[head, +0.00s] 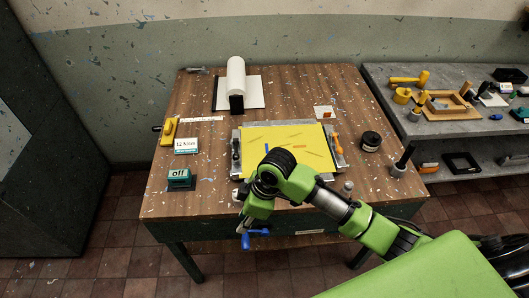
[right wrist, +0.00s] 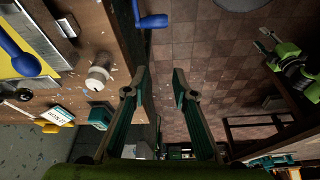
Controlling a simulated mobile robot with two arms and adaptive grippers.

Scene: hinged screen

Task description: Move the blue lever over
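A blue crank-shaped handle (head: 256,233) sits at the table's front edge, and it also shows at the top of the right wrist view (right wrist: 152,21). A blue rod with a rounded end (right wrist: 22,60) stands over the yellow sheet in the right wrist view; a small blue piece (head: 266,147) shows on the yellow screen (head: 300,140) in the head view. My right gripper (right wrist: 159,82) is open and empty, pointing down just off the front edge, near the crank and apart from it. My arm hides the screen's front left part. My left gripper (right wrist: 266,40) appears open over the floor, far right in the wrist view.
An "off" box (head: 180,180), a "12 N/cm" sign (head: 187,146) and a yellow tool (head: 170,130) stand on the table's left. A pale knob (right wrist: 97,78) is near the front edge. A dark round tin (head: 370,141) is at right. A grey shelf (head: 450,125) holds tools.

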